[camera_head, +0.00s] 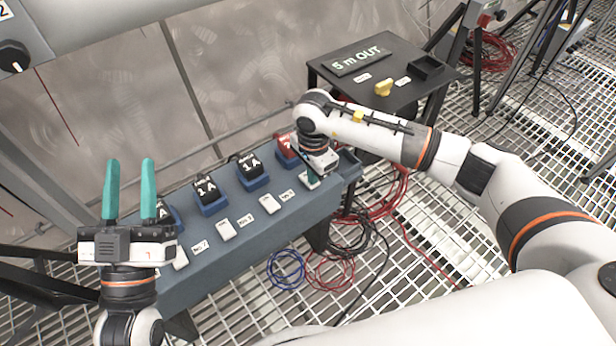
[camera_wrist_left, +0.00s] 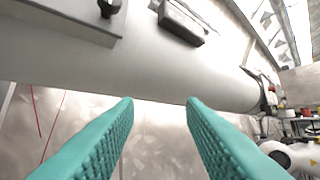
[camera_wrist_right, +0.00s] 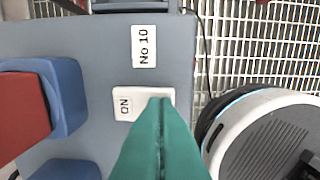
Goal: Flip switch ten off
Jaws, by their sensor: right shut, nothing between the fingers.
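Switch ten is a white rocker (camera_wrist_right: 125,103) marked "ON", beside the "No 10" label (camera_wrist_right: 145,46) on the blue-grey panel (camera_wrist_right: 95,40) in the right wrist view. My right gripper (camera_wrist_right: 160,105) is shut and empty, its teal fingertips over the right part of the rocker; whether they touch it I cannot tell. In the head view the right gripper (camera_head: 312,178) is at the panel's right end, and its wrist hides most of the switch. My left gripper (camera_head: 130,165) is open and empty, pointing up at the panel's left end; its fingers also show in the left wrist view (camera_wrist_left: 160,105).
Black "1 A" blocks in blue holders (camera_head: 252,172) line the panel's back, with white switches (camera_head: 227,231) in front. A red block (camera_wrist_right: 20,112) sits in a blue holder near switch ten. A black table (camera_head: 400,62) stands behind; cables lie on the grating.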

